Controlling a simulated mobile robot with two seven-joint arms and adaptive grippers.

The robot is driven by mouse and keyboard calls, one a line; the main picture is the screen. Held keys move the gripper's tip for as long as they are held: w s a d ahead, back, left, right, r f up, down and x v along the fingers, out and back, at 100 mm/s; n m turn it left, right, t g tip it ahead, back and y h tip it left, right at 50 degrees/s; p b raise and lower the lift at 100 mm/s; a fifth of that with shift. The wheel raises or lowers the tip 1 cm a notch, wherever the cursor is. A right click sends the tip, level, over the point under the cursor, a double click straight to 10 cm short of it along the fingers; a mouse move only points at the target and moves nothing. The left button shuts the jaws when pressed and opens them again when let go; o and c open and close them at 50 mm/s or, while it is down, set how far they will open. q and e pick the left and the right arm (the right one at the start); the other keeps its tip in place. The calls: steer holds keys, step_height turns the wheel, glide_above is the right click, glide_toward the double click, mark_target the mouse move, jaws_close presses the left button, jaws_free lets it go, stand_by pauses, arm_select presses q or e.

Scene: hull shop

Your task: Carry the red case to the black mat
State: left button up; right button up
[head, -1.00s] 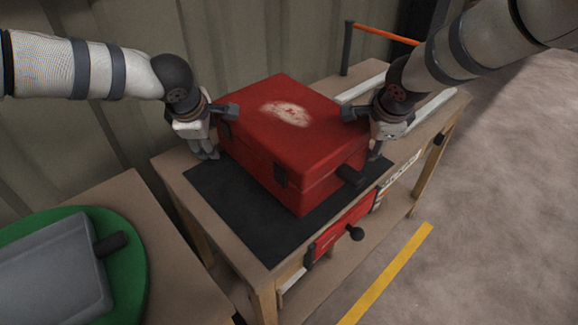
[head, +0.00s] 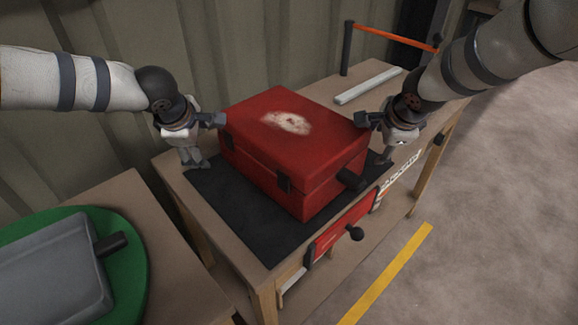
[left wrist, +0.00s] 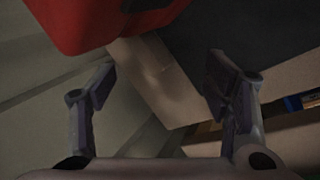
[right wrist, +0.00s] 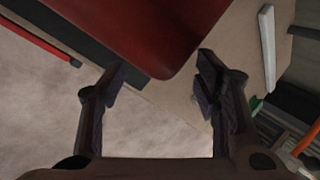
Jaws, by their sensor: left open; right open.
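The red case (head: 285,145), with a pale worn patch on its lid, rests on the black mat (head: 235,215) on the wooden workbench. Part of the mat is hidden under it. My left gripper (head: 205,143) is open at the case's left side, apart from it; in the left wrist view the red case (left wrist: 100,20) is at the top. My right gripper (head: 374,137) is open close by the case's right side; whether it touches cannot be told. The right wrist view shows the case (right wrist: 150,30) beyond the open fingers.
A green round mat (head: 133,270) with a grey case (head: 55,270) lies on a lower-left table. A white bar (head: 368,85) and an orange rail (head: 395,37) are at the bench's back. A red drawer (head: 335,237) with a black knob is below. Corrugated wall stands behind.

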steer(key=shift+o, duration=0.7)
steer(key=shift+d, duration=0.1)
arm_select(q)
steer(key=shift+a, duration=0.1)
steer(key=shift+r, duration=0.2)
steer(key=v, duration=1.1)
steer(key=shift+s+r, duration=0.25)
arm_select(e)
steer(key=v, duration=1.2)
